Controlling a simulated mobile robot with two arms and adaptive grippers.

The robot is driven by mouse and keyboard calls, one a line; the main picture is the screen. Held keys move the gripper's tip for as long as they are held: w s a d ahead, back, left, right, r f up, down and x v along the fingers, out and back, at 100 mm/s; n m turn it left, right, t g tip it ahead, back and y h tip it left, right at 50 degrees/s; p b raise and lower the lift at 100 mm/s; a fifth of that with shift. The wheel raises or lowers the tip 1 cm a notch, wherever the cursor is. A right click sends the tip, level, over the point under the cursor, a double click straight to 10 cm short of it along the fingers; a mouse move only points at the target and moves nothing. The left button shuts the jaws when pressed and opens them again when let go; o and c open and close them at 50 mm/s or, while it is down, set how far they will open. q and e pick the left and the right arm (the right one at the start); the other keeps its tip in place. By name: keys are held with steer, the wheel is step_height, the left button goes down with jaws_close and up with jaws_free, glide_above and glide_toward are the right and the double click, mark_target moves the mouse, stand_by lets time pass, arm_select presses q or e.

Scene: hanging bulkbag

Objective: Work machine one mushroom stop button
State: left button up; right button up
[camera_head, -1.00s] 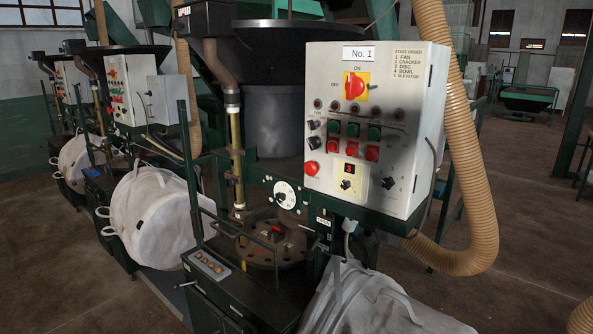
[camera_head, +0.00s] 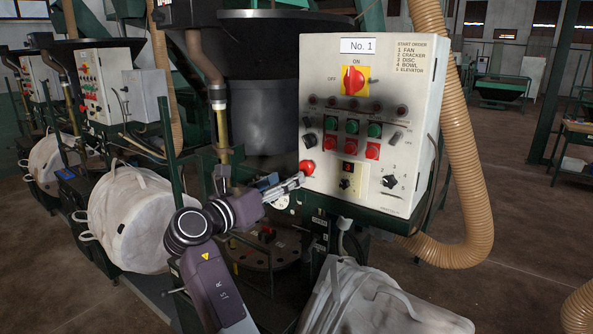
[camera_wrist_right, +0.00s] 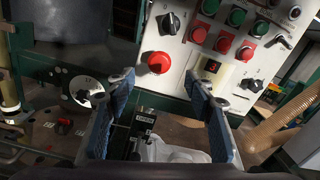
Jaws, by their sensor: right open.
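The machine one control box (camera_head: 380,52), labelled No. 1, is a white panel at the centre right of the head view. Its red mushroom stop button (camera_head: 307,168) sticks out at the lower left of the panel. It also shows in the right wrist view (camera_wrist_right: 157,62). My right gripper (camera_head: 299,181) reaches up to just below and left of the button in the head view. In the right wrist view its two blue-padded fingers (camera_wrist_right: 160,78) are spread apart and empty, with the button showing between and beyond their tips. I cannot tell whether they touch it. My left gripper is not in view.
The panel also carries a red rotary switch (camera_head: 353,80) on yellow, green and red push buttons, and black knobs. A tan hose (camera_head: 462,150) hangs to its right. A white bulk bag (camera_head: 365,305) lies below the panel. Other machines stand at the left.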

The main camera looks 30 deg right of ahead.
mark_target(305, 169)
steer(key=p+x, duration=0.2)
steer(key=x, duration=0.5)
steer(key=shift+f, duration=0.1)
steer(key=shift+c, duration=0.5)
jaws_close()
